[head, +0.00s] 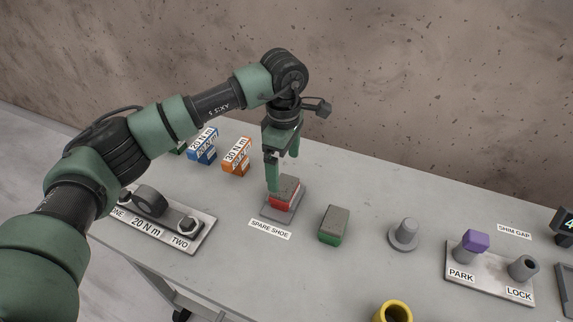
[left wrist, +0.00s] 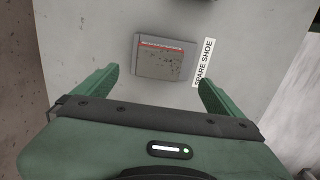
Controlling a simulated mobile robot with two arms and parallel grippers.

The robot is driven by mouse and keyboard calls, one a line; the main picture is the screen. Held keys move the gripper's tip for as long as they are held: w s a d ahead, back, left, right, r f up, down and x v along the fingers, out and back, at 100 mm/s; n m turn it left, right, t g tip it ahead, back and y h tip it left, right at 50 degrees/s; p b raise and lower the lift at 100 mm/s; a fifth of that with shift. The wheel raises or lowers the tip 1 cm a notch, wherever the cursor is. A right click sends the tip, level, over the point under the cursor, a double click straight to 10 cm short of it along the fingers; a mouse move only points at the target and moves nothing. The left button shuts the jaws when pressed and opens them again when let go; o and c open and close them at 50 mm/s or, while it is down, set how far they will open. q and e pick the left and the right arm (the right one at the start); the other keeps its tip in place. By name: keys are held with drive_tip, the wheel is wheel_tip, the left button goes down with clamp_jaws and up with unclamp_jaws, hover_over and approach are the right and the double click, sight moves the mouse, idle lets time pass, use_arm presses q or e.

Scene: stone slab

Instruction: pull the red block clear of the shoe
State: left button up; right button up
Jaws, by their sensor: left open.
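The red block (head: 283,194) has a speckled grey-brown top and red sides. It sits in the grey shoe (head: 267,212), a flat plate on the slab behind the "SPARE SHOE" label (head: 269,229). My left gripper (head: 282,174) points down over the block, its green fingers apart, one of them hiding part of the block's left side. In the left wrist view the block (left wrist: 162,61) lies beyond and between the two open fingertips (left wrist: 158,82), and nothing is held. Whether a finger touches the block I cannot tell. My right gripper is out of view.
A green block with a grey top (head: 333,225) stands right of the shoe. Orange (head: 237,157) and blue (head: 203,147) blocks stand behind left. A grey peg (head: 404,235) and the PARK/LOCK plate (head: 487,284) are right. A yellow cylinder (head: 393,311) is at the front edge.

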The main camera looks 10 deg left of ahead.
sight(285, 185)
use_arm(q)
drive_tip(key=shift+w+f+p, duration=0.2)
drive_tip(key=shift+f+p, duration=0.2)
drive_tip(key=shift+f, duration=0.55)
wheel_tip(285, 185, down, 5)
drive_tip(key=shift+s+r+p, duration=0.1)
drive_tip(key=shift+s+p, duration=0.05)
drive_tip(key=shift+p, duration=0.5)
drive_tip(key=shift+f, duration=0.7)
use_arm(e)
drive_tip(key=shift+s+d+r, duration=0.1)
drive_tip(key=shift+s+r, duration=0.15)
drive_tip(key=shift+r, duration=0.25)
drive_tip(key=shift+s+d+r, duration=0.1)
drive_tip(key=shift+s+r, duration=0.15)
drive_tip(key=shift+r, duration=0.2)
